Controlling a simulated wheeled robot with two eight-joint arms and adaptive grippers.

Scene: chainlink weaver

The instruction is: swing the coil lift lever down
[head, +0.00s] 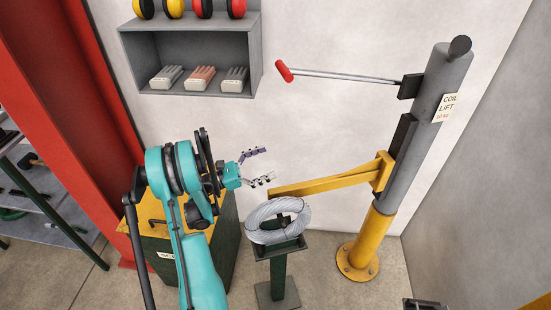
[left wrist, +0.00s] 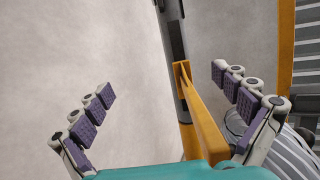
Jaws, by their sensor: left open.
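The coil lift lever (head: 340,76) is a thin metal rod with a red grip (head: 284,71) at its left end. It sticks out to the left from a black bracket on the grey coil lift post (head: 427,120), nearly level and slightly higher at the grip. My left gripper (head: 267,165) is open and empty, below and a little left of the red grip, clear of it. In the left wrist view, my spread fingers (left wrist: 170,110) have nothing between their tips, and the lever is not clearly seen. My right gripper is not in view.
A yellow lift arm (head: 330,178) reaches left from the post, just right of my left gripper. A wire coil (head: 278,221) sits on a dark green stand (head: 279,270) below it. A grey wall shelf (head: 190,28) holds gloves and ear muffs. Bare wall surrounds the lever.

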